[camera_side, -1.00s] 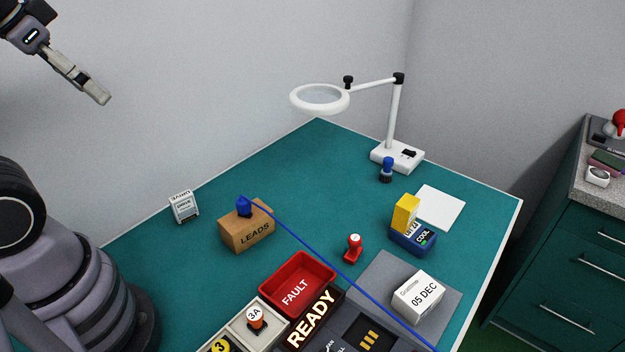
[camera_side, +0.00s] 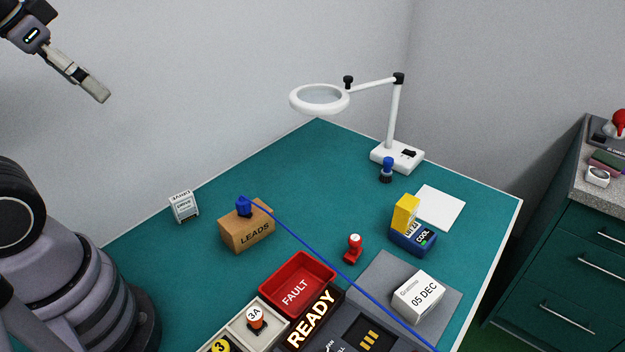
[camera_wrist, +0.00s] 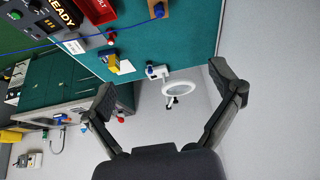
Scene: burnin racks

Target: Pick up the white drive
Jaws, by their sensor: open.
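The white drive (camera_side: 184,206) stands on the green table near its back left edge, against the wall side, in the side view. It has dark lettering on its front and top. I cannot make it out in the wrist view. My gripper (camera_side: 104,96) is high above the table at the upper left of the side view, well apart from the drive. In the wrist view my gripper (camera_wrist: 165,95) has its two fingers spread wide with nothing between them.
A cardboard LEADS box (camera_side: 247,228) with a blue plug and cable stands right of the drive. A red FAULT tray (camera_side: 297,284), a READY sign (camera_side: 314,318) and a magnifier lamp (camera_side: 396,155) stand farther right.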

